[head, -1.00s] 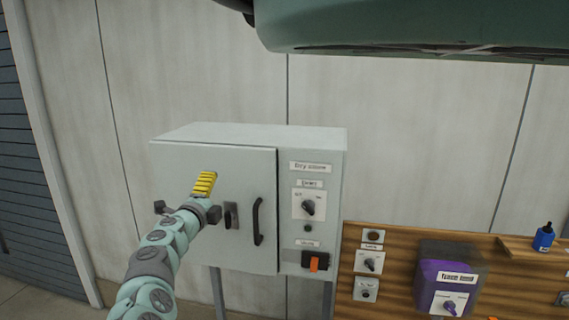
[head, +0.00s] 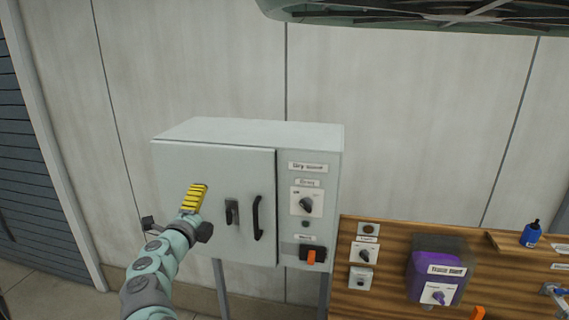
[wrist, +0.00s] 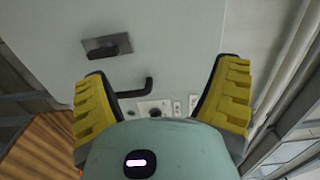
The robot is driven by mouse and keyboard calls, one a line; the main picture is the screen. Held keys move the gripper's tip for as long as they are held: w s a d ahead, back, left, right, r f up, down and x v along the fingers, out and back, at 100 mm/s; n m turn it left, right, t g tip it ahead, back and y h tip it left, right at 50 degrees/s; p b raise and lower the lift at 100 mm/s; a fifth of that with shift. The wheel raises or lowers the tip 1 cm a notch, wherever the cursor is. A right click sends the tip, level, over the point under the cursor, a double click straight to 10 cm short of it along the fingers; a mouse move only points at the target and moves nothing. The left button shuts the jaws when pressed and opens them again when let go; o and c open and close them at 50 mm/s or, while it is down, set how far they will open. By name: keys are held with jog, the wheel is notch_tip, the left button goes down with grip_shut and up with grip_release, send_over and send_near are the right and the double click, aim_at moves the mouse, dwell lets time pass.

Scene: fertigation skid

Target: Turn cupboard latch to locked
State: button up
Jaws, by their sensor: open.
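The grey cupboard (head: 180,170) stands on legs against the wall with its door shut. Its latch (head: 232,212), a dark lever on a small plate, sits on the door just left of the black pull handle (head: 258,218). The lever lies along the plate's long side, upright in the head view. The latch also shows in the wrist view (wrist: 107,47), at upper left. My gripper (head: 195,198) is in front of the door, left of the latch and apart from it. In the wrist view my gripper (wrist: 162,75) has its yellow fingers wide apart, with nothing between them.
Right of the door, the cupboard has a rotary switch (head: 306,204) and an orange-and-black switch (head: 312,256). A wooden board (head: 395,238) farther right carries small controls, a purple unit (head: 432,275) and a blue bottle (head: 531,235). Bare wall is behind.

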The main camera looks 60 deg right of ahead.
jog(key=p+v, duration=0.3)
jog(key=v, duration=0.4)
jog(key=shift+a+p, duration=0.2)
jog(key=shift+p, duration=0.1)
jog(key=shift+s, duration=0.1)
dwell(0.9)
